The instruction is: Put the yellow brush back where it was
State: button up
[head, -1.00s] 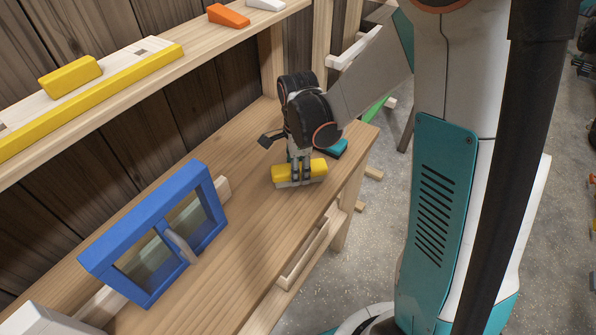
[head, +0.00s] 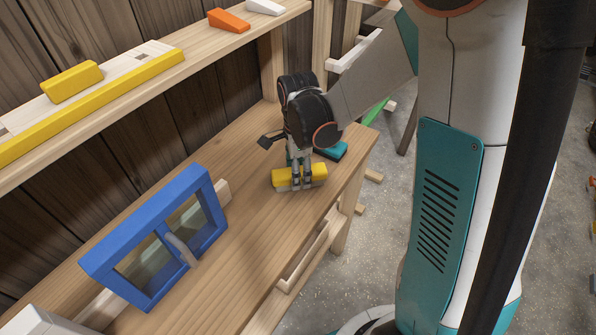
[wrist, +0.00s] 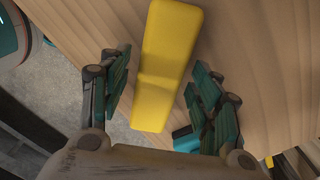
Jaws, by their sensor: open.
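The yellow brush (head: 285,176) lies on the wooden workbench (head: 240,200), near its right end, with a pale strip along its underside. In the wrist view the brush (wrist: 167,60) is a long yellow block running between my fingers. My gripper (head: 301,180) points down over the brush from above. In the wrist view my gripper (wrist: 160,85) is open, with one teal-padded finger on each side of the brush and visible gaps. The brush's underside is hidden in the wrist view.
A teal block (head: 331,151) lies just behind the brush. A blue-framed window piece (head: 103,262) stands on the bench to the left. The shelf (head: 120,95) above holds another yellow block (head: 71,81), an orange wedge (head: 229,20) and a white piece (head: 265,6).

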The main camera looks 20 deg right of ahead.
notch_tip(320, 180, up, 10)
jog(key=r+p, duration=0.1)
jog(key=p, duration=0.2)
jog(key=s+r+n+t, duration=0.3)
jog(key=s+r+n, duration=0.2)
jog(key=n, duration=0.5)
jog(key=s+r+n+t, duration=0.4)
jog(key=s+r+n, duration=0.1)
jog(key=s+n, duration=0.4)
jog(key=shift+s+n, duration=0.4)
jog(key=shift+s, duration=0.15)
